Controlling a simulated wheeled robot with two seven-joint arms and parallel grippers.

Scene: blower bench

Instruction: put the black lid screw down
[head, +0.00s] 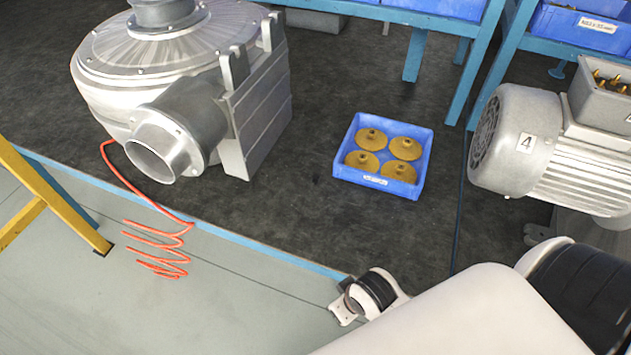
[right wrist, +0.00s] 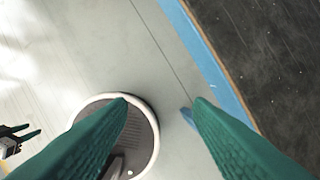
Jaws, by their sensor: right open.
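I cannot make out a black lid screw in either view. My right gripper (right wrist: 161,100) is open in the right wrist view. Its two green fingers stand wide apart with nothing between them, above the pale floor beside the bench edge. In the head view my right arm comes in at the lower right, and its gripper is out of the picture. What looks like my left gripper (right wrist: 22,138) shows small and dark at the left edge of the right wrist view, too small to read its jaws.
The dark bench top (head: 330,240) holds a metal blower (head: 180,90), a blue tray (head: 343,176) with several brass discs, and a motor (head: 555,165) marked 4 with an open box of brass studs. A coiled orange hose (head: 160,250) hangs over the blue front edge. The bench's front middle is clear.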

